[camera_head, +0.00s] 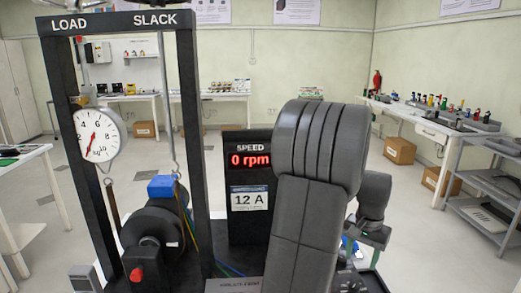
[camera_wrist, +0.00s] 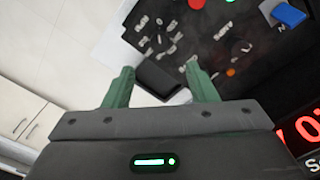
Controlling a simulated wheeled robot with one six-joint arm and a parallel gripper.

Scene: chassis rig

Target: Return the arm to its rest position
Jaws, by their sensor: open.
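My grey arm rises through the right middle of the head view, bent at a large ribbed joint. My gripper (camera_wrist: 160,70) shows in the wrist view with two green fingers spread apart. A black block-like part (camera_wrist: 158,78) appears between and beyond the fingertips; I cannot tell whether they touch it. In the head view the wrist is on the far side of the arm, and the fingers are mostly hidden.
The black rig frame (camera_head: 188,100) marked LOAD and SLACK stands left of my arm, with a dial (camera_head: 98,135), a dark drum (camera_head: 150,225) and a blue block (camera_head: 161,186). The speed display (camera_head: 250,161) reads 0 rpm. A grey shelf cart (camera_head: 490,185) stands at right.

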